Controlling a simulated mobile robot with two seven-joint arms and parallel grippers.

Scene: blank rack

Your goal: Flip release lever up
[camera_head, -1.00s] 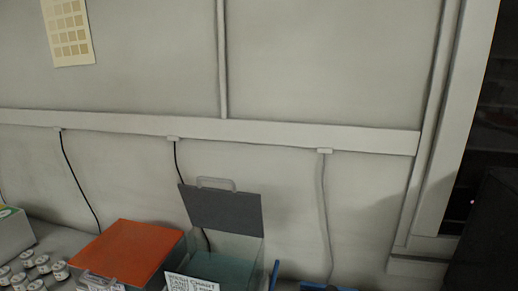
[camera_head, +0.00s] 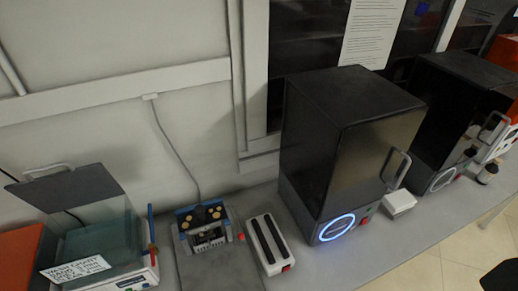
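I cannot tell for sure which part is the release lever. A thin blue upright bar with a brownish lower part (camera_head: 151,228) stands at the right side of a clear box with an open dark lid (camera_head: 95,225). To its right is a small blue and grey device (camera_head: 205,222) with several gold round tops and a red knob on its right side. It sits on a grey plate (camera_head: 215,268). Neither of my grippers shows in the head view.
A white block with two black strips (camera_head: 266,243) lies right of the device. A tall black cabinet with a glowing blue ring (camera_head: 335,228) stands further right, with another dark cabinet (camera_head: 455,125) beyond. The counter's front right (camera_head: 400,245) has free room.

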